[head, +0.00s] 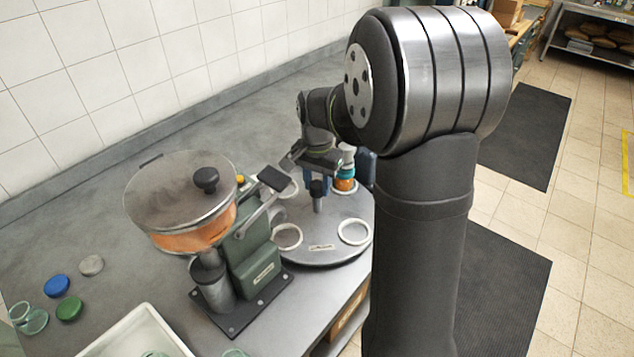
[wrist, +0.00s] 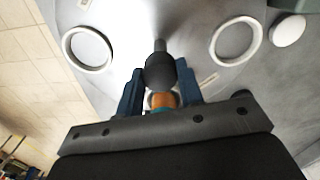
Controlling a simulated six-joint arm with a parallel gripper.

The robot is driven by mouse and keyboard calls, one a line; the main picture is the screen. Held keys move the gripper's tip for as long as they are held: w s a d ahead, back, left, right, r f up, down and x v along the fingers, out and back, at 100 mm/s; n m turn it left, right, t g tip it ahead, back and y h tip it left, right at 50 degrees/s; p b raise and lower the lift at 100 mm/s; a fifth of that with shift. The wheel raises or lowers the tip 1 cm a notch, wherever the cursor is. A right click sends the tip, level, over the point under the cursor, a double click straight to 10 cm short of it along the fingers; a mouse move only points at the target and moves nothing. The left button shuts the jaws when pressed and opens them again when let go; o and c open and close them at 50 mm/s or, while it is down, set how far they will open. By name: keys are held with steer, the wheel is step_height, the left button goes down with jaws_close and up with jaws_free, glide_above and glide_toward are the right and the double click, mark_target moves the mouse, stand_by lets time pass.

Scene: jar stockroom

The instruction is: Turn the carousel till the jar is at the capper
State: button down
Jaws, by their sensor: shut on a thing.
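The carousel (head: 325,252) is a round grey disc with white ring seats and a central post with a dark knob (head: 317,188). My gripper (head: 317,178) is shut on this knob. In the wrist view its blue fingers (wrist: 160,88) stand either side of the knob (wrist: 160,72). The jar (head: 345,184), orange with a teal band, stands at the carousel's far right side, partly hidden by my arm. In the wrist view the jar (wrist: 163,101) shows partly behind the knob. A green machine (head: 255,258), apparently the capper, stands at the carousel's left edge, apart from the jar.
A lidded pan of orange contents (head: 185,238) sits above the green machine's left side. Blue (head: 56,285), green (head: 69,308) and grey (head: 91,265) lids lie left, near glass jars (head: 30,319). A white tray (head: 100,343) is in front. The counter behind is clear.

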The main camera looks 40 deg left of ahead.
steer(key=c, duration=1)
jaws_free()
steer(key=shift+o, duration=0.2)
steer(key=shift+r, duration=0.1)
step_height(320, 180, up, 17)
steer(key=shift+r, duration=0.2)
steer(key=shift+f, duration=0.15)
step_height(320, 180, down, 17)
steer(key=shift+f, duration=0.15)
